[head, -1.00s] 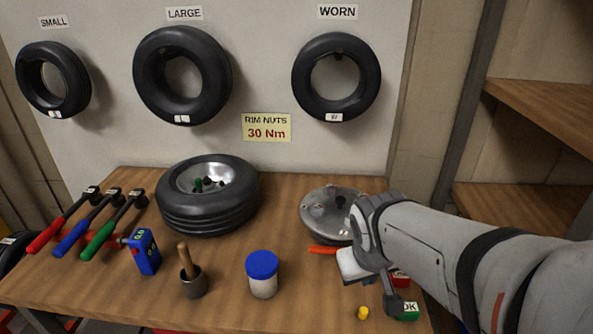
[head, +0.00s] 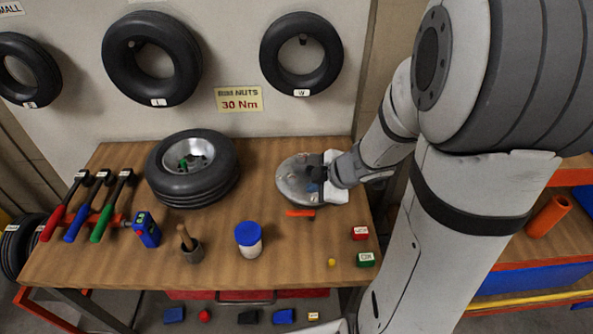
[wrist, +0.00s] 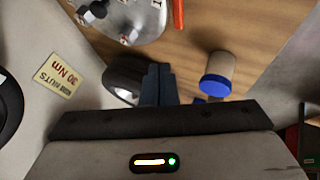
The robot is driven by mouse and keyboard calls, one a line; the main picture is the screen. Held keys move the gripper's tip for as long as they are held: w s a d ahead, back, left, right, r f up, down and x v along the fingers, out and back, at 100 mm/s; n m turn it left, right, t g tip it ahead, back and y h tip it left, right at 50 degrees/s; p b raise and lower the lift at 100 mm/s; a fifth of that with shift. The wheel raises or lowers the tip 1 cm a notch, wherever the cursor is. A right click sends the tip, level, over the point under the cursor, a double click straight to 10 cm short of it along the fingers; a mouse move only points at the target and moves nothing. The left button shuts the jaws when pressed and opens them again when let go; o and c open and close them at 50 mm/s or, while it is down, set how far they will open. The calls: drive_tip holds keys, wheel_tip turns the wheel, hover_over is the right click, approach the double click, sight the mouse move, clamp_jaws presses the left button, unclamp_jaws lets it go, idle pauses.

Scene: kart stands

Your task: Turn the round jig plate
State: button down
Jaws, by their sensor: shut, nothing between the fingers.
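The round jig plate (head: 292,188) is a grey metal disc lying at the right end of the workbench. It carries small studs or fittings on top. In the wrist view part of the plate (wrist: 150,22) shows at the top edge, with several posts and a white label. My gripper (head: 316,175) is over the plate's right part in the head view and hides some of it. In the wrist view its dark fingers (wrist: 158,72) are together with nothing between them. I cannot tell whether they touch the plate. An orange bar (head: 300,213) lies at the plate's front edge.
A tyre on a rim (head: 191,170) lies left of the plate. Torque wrenches (head: 82,205) lie at the far left.

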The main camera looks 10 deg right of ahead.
drive_tip(key=b, duration=0.5)
approach(282, 180)
drive_tip(key=s+f, duration=0.2)
drive_tip(key=s+a+f, duration=0.1)
drive_tip(key=s+f, duration=0.1)
drive_tip(key=shift+s+a+f, duration=0.1)
drive_tip(key=shift+s+f, duration=0.2)
drive_tip(key=shift+s, duration=0.05)
drive_tip(key=w+p, duration=0.1)
drive_tip(key=w, duration=0.2)
drive_tip(key=shift+w+r, duration=0.1)
drive_tip(key=shift+w, duration=0.55)
drive_tip(key=shift+w+a+m+t+h, duration=0.2)
drive_tip(key=shift+w+a+m+h, duration=0.15)
drive_tip(key=shift+m, duration=0.25)
drive_tip(key=shift+w+a+m+t+h, duration=0.2)
drive_tip(key=shift+w+m+h, duration=0.2)
drive_tip(key=shift+m, duration=0.2)
drive_tip(key=shift+w+a+r, duration=0.1)
drive_tip(key=shift+w, duration=0.5)
